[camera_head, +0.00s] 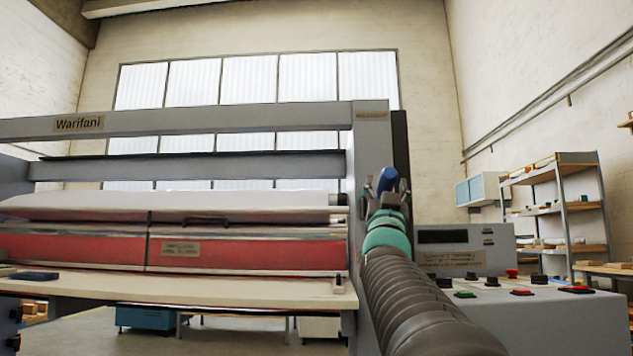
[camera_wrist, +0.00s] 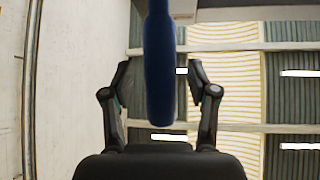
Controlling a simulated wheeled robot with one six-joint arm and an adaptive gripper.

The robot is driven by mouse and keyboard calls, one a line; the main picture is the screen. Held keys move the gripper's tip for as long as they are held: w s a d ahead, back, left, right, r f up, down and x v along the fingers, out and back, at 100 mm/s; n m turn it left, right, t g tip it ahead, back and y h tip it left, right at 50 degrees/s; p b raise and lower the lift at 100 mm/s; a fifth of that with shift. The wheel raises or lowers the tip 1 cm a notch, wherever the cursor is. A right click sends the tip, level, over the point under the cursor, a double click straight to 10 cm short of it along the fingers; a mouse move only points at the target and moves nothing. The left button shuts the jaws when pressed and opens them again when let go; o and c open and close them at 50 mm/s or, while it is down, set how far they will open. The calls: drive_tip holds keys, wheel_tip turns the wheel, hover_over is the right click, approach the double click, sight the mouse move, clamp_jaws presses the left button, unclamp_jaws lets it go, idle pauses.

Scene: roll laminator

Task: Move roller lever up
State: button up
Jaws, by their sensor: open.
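The roller lever (camera_wrist: 159,70) has a long blue handle. In the wrist view it reaches down from the top edge, in the gap between my fingers. In the head view the blue handle (camera_head: 387,179) shows at the upper right post of the laminator, just beyond my gripper (camera_head: 388,195). My gripper also shows in the wrist view (camera_wrist: 160,100), open, with one finger on each side of the handle. Gaps show between the handle and both fingers in that view. My gripper hides the lever's base in the head view.
The grey laminator post (camera_head: 369,130) stands right behind the lever. The red laminator body (camera_head: 180,250) and pale feed table (camera_head: 200,290) extend left. A control panel (camera_head: 520,285) with several buttons is at the right. A shelf rack (camera_head: 570,210) stands farther back.

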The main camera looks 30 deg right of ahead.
drive_tip(key=shift+w+d+r, duration=0.3)
drive_tip(key=shift+w+r, duration=0.1)
